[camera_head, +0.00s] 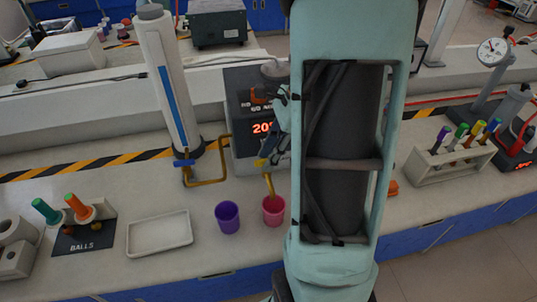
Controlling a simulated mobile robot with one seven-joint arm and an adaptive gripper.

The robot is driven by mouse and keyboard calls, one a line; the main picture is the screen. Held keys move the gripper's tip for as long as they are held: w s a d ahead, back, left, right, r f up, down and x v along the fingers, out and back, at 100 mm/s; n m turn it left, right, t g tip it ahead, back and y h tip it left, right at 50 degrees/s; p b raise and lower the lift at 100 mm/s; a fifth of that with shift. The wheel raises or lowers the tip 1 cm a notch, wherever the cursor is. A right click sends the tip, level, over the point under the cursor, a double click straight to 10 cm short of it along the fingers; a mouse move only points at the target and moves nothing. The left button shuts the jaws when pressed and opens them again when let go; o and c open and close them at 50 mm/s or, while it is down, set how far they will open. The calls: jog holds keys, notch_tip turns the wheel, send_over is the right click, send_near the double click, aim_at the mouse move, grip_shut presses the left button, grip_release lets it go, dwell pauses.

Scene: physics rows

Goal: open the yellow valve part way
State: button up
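A yellow pipe (208,181) runs from a blue-handled fitting (184,163) at the foot of the white column to the left side of a grey unit (241,84) with a red lit display. A second yellow piece (269,184), spout-like, slants down to the pink cup (274,212); its upper end is beside my gripper. I cannot tell which piece is the valve's turning part. My gripper (270,148) is in front of the grey unit, near that yellow piece. My own arm partly hides it, and its fingers are too small to read. Contact cannot be told.
A purple cup (228,217) stands left of the pink one. A white tray (160,233) and a balls holder (84,233) are further left. The white column (167,80) rises beside the unit. A tube rack (453,164) stands right. My arm covers the centre.

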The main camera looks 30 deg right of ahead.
grip_shut()
jog(key=shift+n, duration=0.4)
jog(key=n+g+p, duration=0.1)
jog(key=n, duration=0.2)
jog(key=shift+w+r+n+g, duration=0.1)
jog(key=shift+w+n+g, duration=0.05)
jog(key=shift+n+g, duration=0.25)
jog(key=shift+w+n+g+p, duration=0.15)
jog(key=shift+n+g+p, duration=0.65)
jog(key=shift+n, duration=1.4)
grip_release()
